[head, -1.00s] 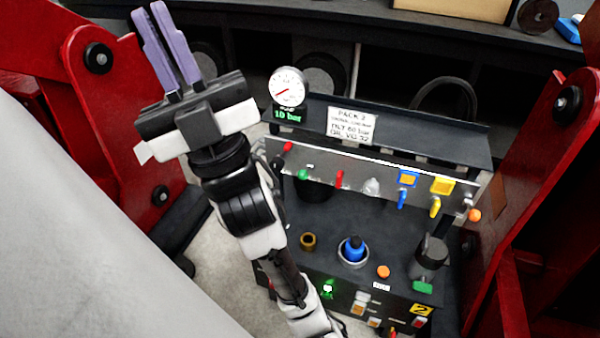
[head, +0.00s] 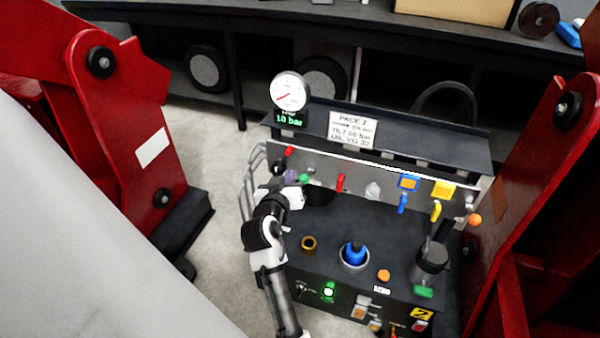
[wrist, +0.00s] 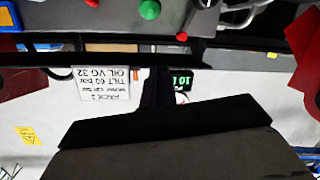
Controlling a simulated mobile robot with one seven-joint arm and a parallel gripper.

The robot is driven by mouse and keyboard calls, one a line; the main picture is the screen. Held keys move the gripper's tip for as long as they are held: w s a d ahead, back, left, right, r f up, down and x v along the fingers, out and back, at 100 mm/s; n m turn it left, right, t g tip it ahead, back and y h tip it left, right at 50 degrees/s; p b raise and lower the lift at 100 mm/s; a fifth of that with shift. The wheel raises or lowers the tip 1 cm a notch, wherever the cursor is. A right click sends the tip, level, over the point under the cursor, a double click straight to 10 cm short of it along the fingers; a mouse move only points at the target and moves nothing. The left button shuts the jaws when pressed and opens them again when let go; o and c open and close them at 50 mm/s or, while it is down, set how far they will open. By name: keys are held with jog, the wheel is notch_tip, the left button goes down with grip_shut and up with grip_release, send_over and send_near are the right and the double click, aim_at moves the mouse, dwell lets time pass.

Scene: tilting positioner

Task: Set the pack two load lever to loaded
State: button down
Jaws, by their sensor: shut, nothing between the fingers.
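The pack two unit, named by its white label (head: 352,129), stands between red frames. Its panel carries a red-tipped lever (head: 289,152), a green knob (head: 304,179), a red lever (head: 340,183), a blue lever (head: 402,203) and a yellow lever (head: 435,210). I cannot read which is the load lever. My gripper (head: 290,176) is in front of the panel's left end, close beside the green knob; contact cannot be told. In the wrist view my gripper (wrist: 157,75) is shut and empty. The green knob (wrist: 150,9) shows beyond its tips, with the label (wrist: 103,84) upside down.
A gauge (head: 288,91) reads 10 bar above the panel. A blue-topped filler (head: 354,253), a brass fitting (head: 308,243) and a dark cylinder (head: 430,262) stand on the deck. Red frames (head: 120,150) flank the unit. Pale floor (head: 205,130) is open at left.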

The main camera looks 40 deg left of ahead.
jog(key=p, duration=0.3)
send_over(301, 177)
jog(key=w+a, duration=0.2)
jog(key=f, duration=0.2)
jog(key=shift+s+d+f+p, duration=0.25)
jog(key=shift+s+d+f, duration=0.05)
jog(key=shift+s+f, duration=0.2)
jog(key=shift+s+d+f+p, duration=0.25)
jog(key=shift+s+d+f, duration=0.1)
jog(key=shift+f, duration=0.15)
jog(key=shift+s+d+f, duration=0.2)
jog(key=shift+s+f, duration=0.05)
jog(key=shift+f, duration=0.3)
jog(key=shift+w+f+b, duration=0.1)
jog(key=shift+f+b, duration=0.1)
jog(key=shift+b, duration=0.2)
